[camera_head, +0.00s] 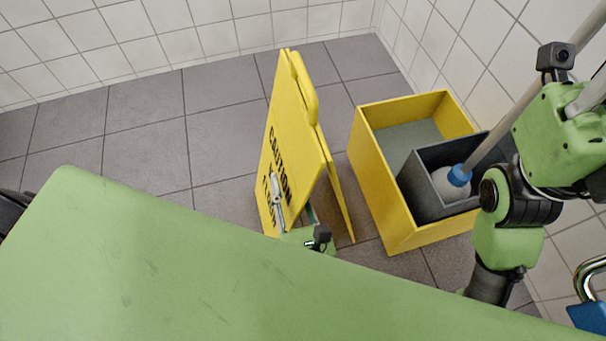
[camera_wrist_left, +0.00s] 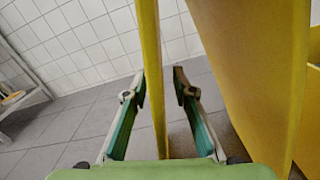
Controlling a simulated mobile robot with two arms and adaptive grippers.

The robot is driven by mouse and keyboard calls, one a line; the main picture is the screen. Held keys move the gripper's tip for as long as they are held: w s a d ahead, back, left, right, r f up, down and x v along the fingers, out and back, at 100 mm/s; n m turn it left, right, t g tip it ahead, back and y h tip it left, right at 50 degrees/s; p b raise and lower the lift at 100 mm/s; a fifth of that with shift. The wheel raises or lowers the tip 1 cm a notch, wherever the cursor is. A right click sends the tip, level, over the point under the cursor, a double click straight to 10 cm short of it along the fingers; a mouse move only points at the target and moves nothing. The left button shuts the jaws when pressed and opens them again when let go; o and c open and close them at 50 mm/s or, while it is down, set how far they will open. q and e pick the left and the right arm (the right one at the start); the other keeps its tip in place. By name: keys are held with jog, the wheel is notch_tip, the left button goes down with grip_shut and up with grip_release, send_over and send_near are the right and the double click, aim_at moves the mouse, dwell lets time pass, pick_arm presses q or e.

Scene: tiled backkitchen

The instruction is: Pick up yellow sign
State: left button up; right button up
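The yellow caution sign (camera_head: 290,130) stands upright on the floor like a tent, its two panels spread at the bottom. My left gripper (camera_head: 276,186) is low at the sign's near end, with a finger showing against the lettered panel. In the left wrist view, my left gripper (camera_wrist_left: 160,78) is open, with one panel of the sign (camera_wrist_left: 151,60) edge-on between its fingers. Gaps show on both sides of that panel. The other panel is to the right, outside the fingers. My right gripper (camera_head: 588,98) is partly cut off at the right edge, its fingers unclear.
A yellow bin (camera_head: 381,187) with a grey bucket (camera_head: 422,196) stands close right of the sign. A mop (camera_head: 451,182) rests in it, its pole slanting up right past my right arm. Tiled walls close the back and right. The floor (camera_head: 140,125) left of the sign is clear.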

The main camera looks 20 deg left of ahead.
pick_arm(q)
jog(key=shift+w+a, duration=0.25)
jog(key=shift+w, duration=0.15)
grip_shut()
jog(key=shift+r, duration=0.2)
